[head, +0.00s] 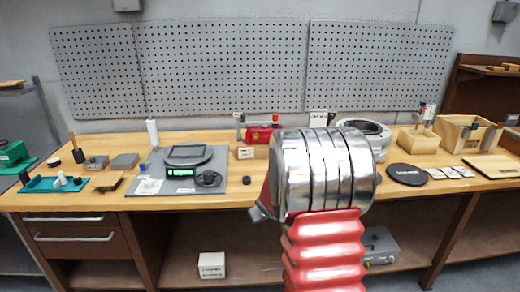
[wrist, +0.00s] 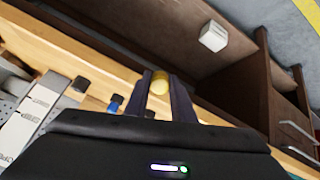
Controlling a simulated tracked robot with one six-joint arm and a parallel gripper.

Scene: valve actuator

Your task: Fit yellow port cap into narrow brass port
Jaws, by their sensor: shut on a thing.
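In the wrist view my gripper (wrist: 160,92) has its two dark fingers closed on the yellow port cap (wrist: 160,82). The cap's rounded yellow end shows between the fingertips, apart from any port. The cap is held near the wooden front edge of the bench, with the darker space below it behind. In the head view my silver and red arm stands in front of the bench and hides most of my gripper; the cap does not show there. I cannot make out the narrow brass port in either view.
The wooden workbench (head: 118,192) carries a grey plate with a round device (head: 187,156), a teal tray (head: 40,184), a pale ring-shaped housing (head: 378,130) and wooden boxes (head: 418,141). A white box (head: 211,264) sits below.

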